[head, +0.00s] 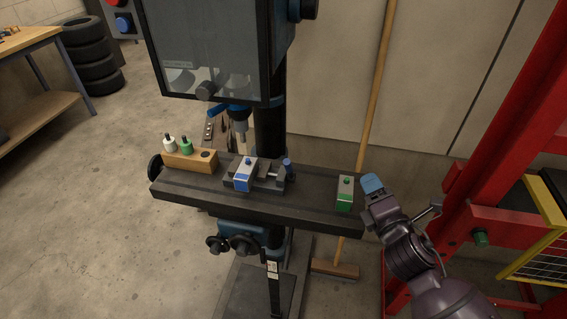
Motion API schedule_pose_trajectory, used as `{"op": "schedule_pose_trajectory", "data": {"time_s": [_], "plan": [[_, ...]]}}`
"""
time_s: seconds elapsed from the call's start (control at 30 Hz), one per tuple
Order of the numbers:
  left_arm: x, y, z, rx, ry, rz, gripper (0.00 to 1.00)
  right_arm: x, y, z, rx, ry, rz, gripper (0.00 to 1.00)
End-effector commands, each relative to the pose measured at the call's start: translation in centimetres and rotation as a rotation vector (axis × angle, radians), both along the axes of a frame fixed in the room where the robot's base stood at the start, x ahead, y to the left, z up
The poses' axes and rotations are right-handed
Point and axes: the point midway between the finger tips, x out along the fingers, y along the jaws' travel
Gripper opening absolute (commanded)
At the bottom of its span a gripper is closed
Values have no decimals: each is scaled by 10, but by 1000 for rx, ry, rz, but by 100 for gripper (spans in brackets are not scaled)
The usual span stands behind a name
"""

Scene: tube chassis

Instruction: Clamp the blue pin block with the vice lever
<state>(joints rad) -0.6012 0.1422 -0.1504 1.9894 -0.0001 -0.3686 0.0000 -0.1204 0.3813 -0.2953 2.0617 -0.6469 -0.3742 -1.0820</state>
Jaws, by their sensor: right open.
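The blue pin block (241,182), grey with a blue front patch and a blue pin on top, sits upright at the small dark vice (263,187) on the drill press table. Whether the jaws touch it is too small to tell. A blue-tipped upright part, which looks like the vice lever (287,163), stands at the vice's right end. My right gripper (373,185), with blue fingertips, is open and empty just beyond the table's right end, well to the right of the lever. My left gripper is out of view.
A green-marked block (345,193) stands on the table (312,204) between the vice and my right gripper. A wooden holder (190,162) with white and green pieces is at the left. The drill chuck (239,121) hangs above. A red frame (475,180) stands at the right.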

Motion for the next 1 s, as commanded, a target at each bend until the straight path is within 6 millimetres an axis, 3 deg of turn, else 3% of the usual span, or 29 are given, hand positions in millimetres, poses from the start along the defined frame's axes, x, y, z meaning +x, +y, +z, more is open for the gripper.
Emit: {"op": "schedule_pose_trajectory", "data": {"time_s": [0.1, 0.23, 0.5, 0.7, 1.0], "plan": [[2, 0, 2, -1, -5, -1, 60, 21, 27, 16, -319, -178, 166, 44], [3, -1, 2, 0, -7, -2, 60, 34, 56, 23, -671, -383, 340, 44], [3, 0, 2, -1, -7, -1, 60, 42, 93, 10, -1244, -767, 634, 44], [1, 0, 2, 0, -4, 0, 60, 42, 99, 2, -1395, -887, 722, 44], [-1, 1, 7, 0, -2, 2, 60, 57, 126, 4, -1403, -897, 726, 44]]}}
